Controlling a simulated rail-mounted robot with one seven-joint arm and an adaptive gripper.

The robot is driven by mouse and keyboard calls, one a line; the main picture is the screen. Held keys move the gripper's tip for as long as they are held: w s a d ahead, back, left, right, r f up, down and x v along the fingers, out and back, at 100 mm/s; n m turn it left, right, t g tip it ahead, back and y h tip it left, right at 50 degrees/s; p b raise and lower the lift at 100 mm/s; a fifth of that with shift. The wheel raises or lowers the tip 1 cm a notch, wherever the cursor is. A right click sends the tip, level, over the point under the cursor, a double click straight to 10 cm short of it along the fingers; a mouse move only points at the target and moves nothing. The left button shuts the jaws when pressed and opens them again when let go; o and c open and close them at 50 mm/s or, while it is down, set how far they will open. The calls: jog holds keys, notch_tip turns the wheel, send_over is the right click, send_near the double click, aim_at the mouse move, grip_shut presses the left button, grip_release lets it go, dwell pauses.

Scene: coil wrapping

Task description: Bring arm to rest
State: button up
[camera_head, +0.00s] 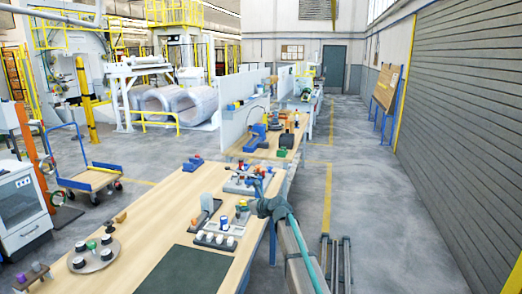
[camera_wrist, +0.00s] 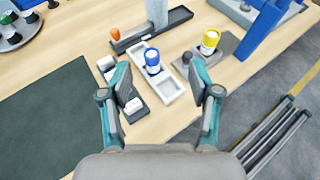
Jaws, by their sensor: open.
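My gripper (camera_wrist: 163,92) is open in the wrist view, with its two teal-and-grey fingers spread apart above the workbench. Nothing is between the fingertips that I can see it gripping. Below and beyond them, a blue-topped white cylinder (camera_wrist: 153,62) stands in a white tray (camera_wrist: 171,88). A dark tray with white pieces (camera_wrist: 133,104) is partly hidden behind the left finger. In the head view my arm reaches in from the lower right, and my gripper (camera_head: 265,190) is over the bench's right edge, small and partly hidden.
The wooden workbench (camera_head: 150,250) carries a dark green mat (camera_head: 188,270) and a round tray with several pieces (camera_head: 95,255). A yellow-topped cylinder (camera_wrist: 210,41) stands right of the white tray. Metal rails (camera_head: 336,262) stand right of the bench. The floor aisle (camera_head: 370,200) is clear.

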jog(key=s+d+f+n+g+h+b, duration=0.1)
jog(key=s+d+f+n+g+h, duration=0.2)
jog(key=s+f+n, duration=0.7)
jog(key=s+d+f+n+g+h+b, duration=0.1)
jog(key=s+d+f+n+g, duration=0.3)
jog(key=s+f, duration=1.1)
jog(key=s+d+f+n+g+h+b, duration=0.2)
jog(key=s+d+f+n, duration=0.55)
jog(key=f, duration=0.75)
jog(key=s+d+f+n+g+h+b, duration=0.1)
jog(key=s+f, duration=0.5)
jog(key=s, duration=0.8)
jog(key=s+d+f+n+g+h+b, duration=0.1)
jog(key=s+d+f+n+g+b, duration=0.2)
jog(key=s, duration=1.2)
jog(key=s+d+f+n+g+h+b, duration=0.1)
jog(key=s+d+f+g, duration=0.3)
jog(key=s+f, duration=0.6)
jog(key=s+n+b, duration=0.1)
jog(key=s, duration=0.3)
jog(key=shift+s+d, duration=0.35)
jog(key=shift+d, duration=0.05)
